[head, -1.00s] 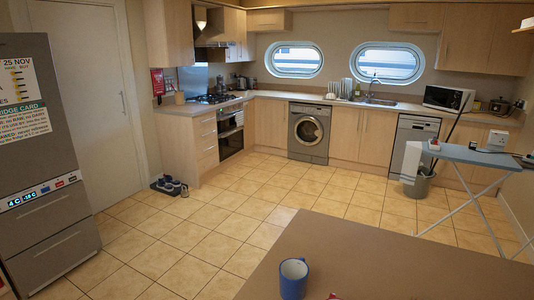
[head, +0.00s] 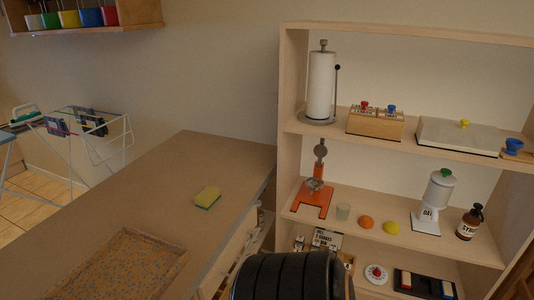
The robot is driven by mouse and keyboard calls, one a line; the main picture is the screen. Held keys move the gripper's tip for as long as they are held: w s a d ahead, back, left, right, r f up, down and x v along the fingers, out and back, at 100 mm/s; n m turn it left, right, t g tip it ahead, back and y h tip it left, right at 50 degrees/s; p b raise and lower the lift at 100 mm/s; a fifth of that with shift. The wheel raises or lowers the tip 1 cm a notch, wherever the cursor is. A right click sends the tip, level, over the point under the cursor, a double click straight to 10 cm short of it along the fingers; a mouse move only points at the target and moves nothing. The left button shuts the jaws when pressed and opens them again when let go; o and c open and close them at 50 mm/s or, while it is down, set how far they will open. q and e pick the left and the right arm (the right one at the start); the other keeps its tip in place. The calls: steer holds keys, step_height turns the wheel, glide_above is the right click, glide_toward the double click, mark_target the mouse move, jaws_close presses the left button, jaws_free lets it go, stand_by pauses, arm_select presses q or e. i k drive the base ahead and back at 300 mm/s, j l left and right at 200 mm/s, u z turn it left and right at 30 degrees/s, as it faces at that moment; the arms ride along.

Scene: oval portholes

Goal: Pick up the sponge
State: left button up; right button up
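A yellow sponge (head: 207,197) with a green underside lies on the brown countertop (head: 185,165), near its right edge. Nothing touches it. A black, ribbed rounded thing (head: 285,277) fills the bottom middle of the head view; I cannot tell what it is. Neither of my grippers shows in the head view.
A speckled tray or board (head: 125,265) lies on the counter's near left. A wooden shelf unit (head: 291,90) stands right of the counter, holding a paper towel roll (head: 321,85), an orange juicer (head: 313,195) and a brown bottle (head: 469,222). A drying rack (head: 100,135) stands at left.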

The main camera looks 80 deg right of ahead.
mark_target(206, 199)
steer(key=z, duration=2)
steer(key=i+l, duration=0.1)
steer(key=l, duration=0.15)
